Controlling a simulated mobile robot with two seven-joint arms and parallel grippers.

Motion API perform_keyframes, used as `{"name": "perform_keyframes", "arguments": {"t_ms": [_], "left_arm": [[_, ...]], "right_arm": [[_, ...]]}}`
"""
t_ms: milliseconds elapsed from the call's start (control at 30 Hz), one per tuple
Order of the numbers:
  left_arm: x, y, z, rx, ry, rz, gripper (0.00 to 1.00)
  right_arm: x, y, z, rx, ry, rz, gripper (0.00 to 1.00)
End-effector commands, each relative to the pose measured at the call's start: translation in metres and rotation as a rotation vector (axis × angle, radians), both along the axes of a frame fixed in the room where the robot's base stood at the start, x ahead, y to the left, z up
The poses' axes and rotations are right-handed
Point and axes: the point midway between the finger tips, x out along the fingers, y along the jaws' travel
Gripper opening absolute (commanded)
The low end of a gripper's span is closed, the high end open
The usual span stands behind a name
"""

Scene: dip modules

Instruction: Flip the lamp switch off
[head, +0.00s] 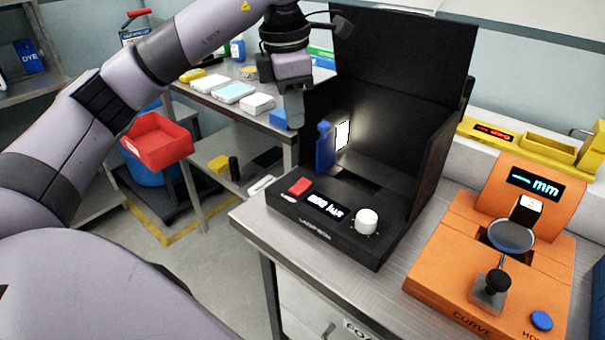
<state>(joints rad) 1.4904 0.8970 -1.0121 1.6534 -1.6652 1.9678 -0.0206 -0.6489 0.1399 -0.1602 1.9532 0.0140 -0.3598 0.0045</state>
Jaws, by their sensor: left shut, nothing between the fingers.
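The black lamp box (345,238) stands on the metal bench with its tall dark panels raised. A white lamp panel (342,135) glows inside it. A red switch (299,187) sits at the left of its front panel, beside a lit display (325,207) and a white knob (366,220). A small white label lies near the red switch. My left gripper (294,122) is shut and empty, pointing down at the box's left side, above and apart from the red switch. My right gripper is out of view.
A blue upright part (325,150) stands in the box close to my left gripper. An orange gauge device (465,265) stands to the right. Yellow trays (545,148) lie behind it. A red bin (156,142) and another bench with boxes are at the left.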

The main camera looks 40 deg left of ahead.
Motion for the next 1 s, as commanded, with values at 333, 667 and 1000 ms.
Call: {"name": "perform_keyframes", "arguments": {"t_ms": [333,667,1000], "left_arm": [[0.004,0.000,-0.001,0.070,-0.005,-0.551,0.00],[0.005,-0.001,0.002,0.110,-0.007,-0.881,0.00],[0.005,-0.001,0.003,0.116,-0.007,-0.921,0.00]], "right_arm": [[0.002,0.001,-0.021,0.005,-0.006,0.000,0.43],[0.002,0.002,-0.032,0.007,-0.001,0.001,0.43],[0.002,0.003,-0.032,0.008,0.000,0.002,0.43]]}}
